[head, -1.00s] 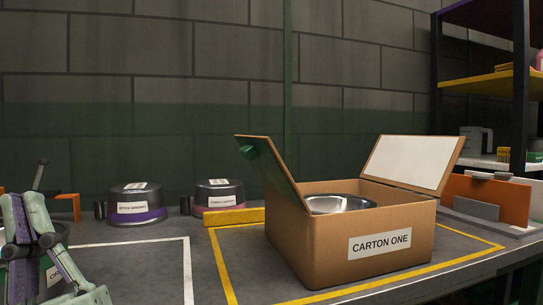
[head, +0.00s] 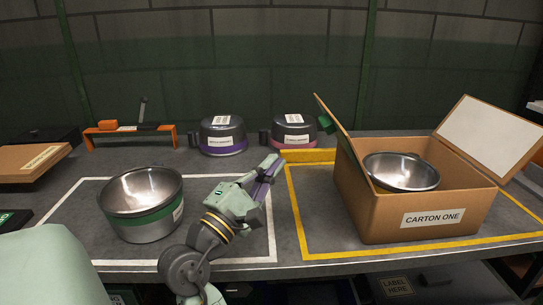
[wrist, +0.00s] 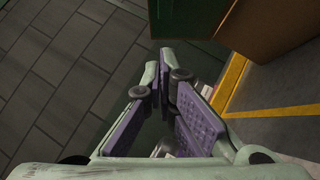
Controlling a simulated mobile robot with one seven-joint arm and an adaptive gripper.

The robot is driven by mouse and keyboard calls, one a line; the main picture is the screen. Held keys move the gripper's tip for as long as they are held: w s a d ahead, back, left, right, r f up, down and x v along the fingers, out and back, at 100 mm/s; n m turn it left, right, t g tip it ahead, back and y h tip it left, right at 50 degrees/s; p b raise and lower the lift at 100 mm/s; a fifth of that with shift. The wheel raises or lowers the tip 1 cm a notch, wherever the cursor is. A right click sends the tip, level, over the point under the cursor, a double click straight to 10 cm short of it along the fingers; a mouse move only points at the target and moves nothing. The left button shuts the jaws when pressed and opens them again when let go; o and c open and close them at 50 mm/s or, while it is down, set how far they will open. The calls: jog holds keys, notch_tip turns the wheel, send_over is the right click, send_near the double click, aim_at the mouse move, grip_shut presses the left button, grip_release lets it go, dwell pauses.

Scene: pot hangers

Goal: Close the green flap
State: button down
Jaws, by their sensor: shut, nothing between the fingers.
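The open cardboard carton labelled CARTON ONE (head: 425,212) stands on the right of the bench in the head view. Its green flap (head: 347,140) is on the carton's left side, raised and leaning outward to the left, seen nearly edge-on with a green knob (head: 326,123) on it. My gripper (head: 272,166) is shut and empty, left of the carton and apart from the flap. In the wrist view its purple-padded fingers (wrist: 163,80) are together, with the brown carton (wrist: 265,30) at upper right.
The white flap (head: 488,137) on the right is also open. A steel bowl (head: 400,172) sits inside the carton. A green-banded pot (head: 143,205) stands left of my arm. Two lidded pots (head: 222,135) (head: 294,130) and a yellow bar (head: 307,155) are behind.

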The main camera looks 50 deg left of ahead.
jog(key=w+d+r+p, duration=0.1)
jog(key=w+r, duration=0.3)
jog(key=w, duration=0.5)
jog(key=shift+r+p, duration=0.3)
jog(key=shift+p, duration=0.45)
jog(key=shift+w+d+r, duration=0.1)
jog(key=shift+d, duration=0.05)
jog(key=shift+d+r+m+p, duration=0.1)
jog(key=shift+r+m+p, duration=0.25)
jog(key=shift+p, duration=0.3)
